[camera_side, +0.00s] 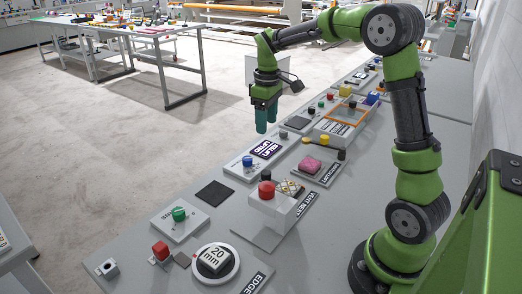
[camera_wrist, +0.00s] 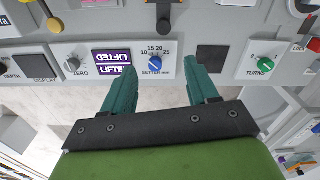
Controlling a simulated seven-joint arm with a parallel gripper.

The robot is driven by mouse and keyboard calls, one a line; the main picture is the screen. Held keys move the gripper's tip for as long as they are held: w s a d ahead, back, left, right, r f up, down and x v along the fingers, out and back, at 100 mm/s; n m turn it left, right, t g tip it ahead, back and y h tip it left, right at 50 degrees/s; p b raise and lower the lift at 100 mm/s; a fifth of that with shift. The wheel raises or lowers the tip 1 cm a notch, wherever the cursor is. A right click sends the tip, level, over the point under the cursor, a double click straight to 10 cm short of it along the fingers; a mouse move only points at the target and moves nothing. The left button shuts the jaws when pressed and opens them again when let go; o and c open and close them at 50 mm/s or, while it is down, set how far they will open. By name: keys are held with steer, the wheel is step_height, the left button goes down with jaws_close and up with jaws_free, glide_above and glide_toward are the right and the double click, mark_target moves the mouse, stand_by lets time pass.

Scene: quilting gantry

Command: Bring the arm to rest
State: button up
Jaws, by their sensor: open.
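My gripper (camera_side: 266,122) hangs from my green arm, pointing down above the console (camera_side: 232,224). Its teal fingers are apart with nothing between them. In the wrist view my gripper (camera_wrist: 161,83) shows both fingers spread, over the front edge of the console. The fingers look clear of both in the side view, though the exact height is hard to tell.
The console carries a red button (camera_side: 266,189), a green knob (camera_side: 179,214), a pink block (camera_side: 311,163), a white round dial marked 20 mm (camera_side: 234,275) and an orange-framed tray (camera_side: 362,113). Open floor (camera_side: 110,150) lies left of the console. A worktable (camera_side: 187,58) stands farther back.

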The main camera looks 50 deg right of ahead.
steer(key=s+a+r+m+t+y, duration=0.1)
steer(key=s+a+r+m+t, duration=0.1)
steer(key=s+a, duration=0.6)
steer(key=s+a+r+m+t+y, duration=0.1)
steer(key=s+a+r+m+t, duration=0.2)
steer(key=s+a, duration=0.5)
steer(key=shift+s+r+m+t, duration=0.2)
steer(key=shift+s+m+t, duration=0.3)
steer(key=shift+s+t, duration=0.5)
